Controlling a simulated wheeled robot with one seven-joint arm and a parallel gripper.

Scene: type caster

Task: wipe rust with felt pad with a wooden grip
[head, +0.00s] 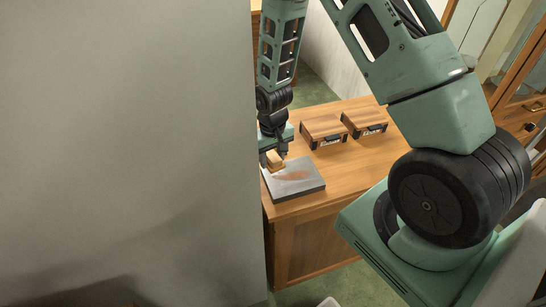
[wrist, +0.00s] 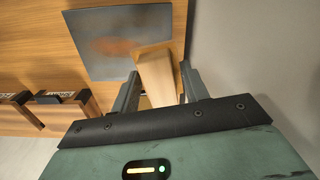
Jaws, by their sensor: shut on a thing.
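A flat grey slab (head: 302,186) lies on the wooden desk top near its front left corner, with a reddish-brown rust patch (head: 291,174) on it. The slab (wrist: 95,62) and the blurred rust patch (wrist: 116,46) also show in the wrist view. My gripper (head: 275,155) is shut on the wooden grip (head: 275,160) of the pad, at the slab's back left edge. In the wrist view my gripper (wrist: 158,88) has a finger on each side of the wooden grip (wrist: 157,72). The felt under the grip is hidden, so I cannot tell whether it touches the slab.
Two wooden boxes with dark fronts, a left one (head: 324,130) and a right one (head: 364,122), stand behind the slab on the desk (head: 345,178). A grey wall (head: 125,130) rises close on the left. The desk's right part is clear.

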